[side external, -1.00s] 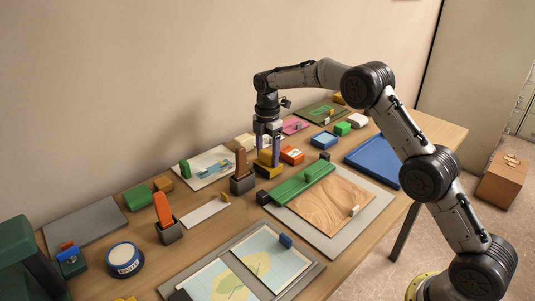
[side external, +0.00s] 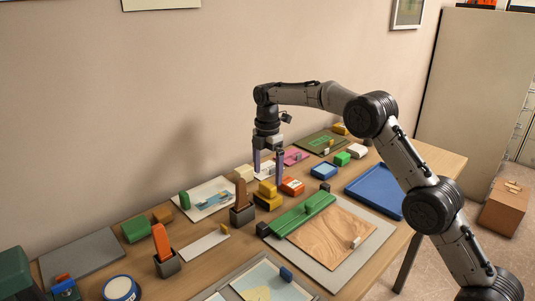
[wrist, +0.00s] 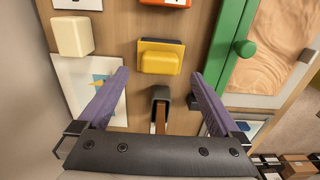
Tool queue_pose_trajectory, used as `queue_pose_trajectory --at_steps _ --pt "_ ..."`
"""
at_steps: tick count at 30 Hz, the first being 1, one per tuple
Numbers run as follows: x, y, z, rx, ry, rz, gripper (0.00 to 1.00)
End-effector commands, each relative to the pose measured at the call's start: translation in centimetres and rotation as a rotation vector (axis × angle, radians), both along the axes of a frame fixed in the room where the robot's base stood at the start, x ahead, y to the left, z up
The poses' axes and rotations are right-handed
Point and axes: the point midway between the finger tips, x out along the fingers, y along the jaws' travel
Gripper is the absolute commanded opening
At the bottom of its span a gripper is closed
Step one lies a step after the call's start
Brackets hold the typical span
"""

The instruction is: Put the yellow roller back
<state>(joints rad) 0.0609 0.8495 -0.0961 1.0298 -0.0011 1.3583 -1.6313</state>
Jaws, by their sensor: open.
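A yellow block-like piece (side external: 267,188), which I take to be the yellow roller, sits upright on the wooden table (side external: 207,265), with a wider, darker yellow part under it. In the wrist view, the yellow piece (wrist: 160,62) lies between and just beyond my fingertips, with a dark strip along its far edge. My gripper (side external: 268,177) is open, pointing down above it, with the purple fingers spread wide. My gripper (wrist: 158,76) holds nothing. I cannot tell whether the darker lower part is a holder.
A dark holder with a brown upright piece (side external: 240,194) stands close left. An orange-red box (side external: 292,186) is close right, and a green rail (side external: 305,213) in front. A cream block (wrist: 72,36) stands behind. Free room is above the objects.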

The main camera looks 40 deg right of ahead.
Motion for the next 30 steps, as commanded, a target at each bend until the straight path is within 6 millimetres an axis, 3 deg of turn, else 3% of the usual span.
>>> queue_pose_trajectory --at_steps 3,9,21,26,30 --pt "0.1 0.0 2.6 0.0 -0.004 0.0 1.0" --pt "0.1 0.0 5.6 0.0 -0.003 0.0 1.0" --pt "-0.3 0.1 7.2 0.0 -0.005 -0.013 1.0" --pt "-2.5 0.5 10.2 0.0 -0.044 -0.124 1.0" --pt "-6.7 1.1 13.8 0.011 -0.103 -0.308 1.0"
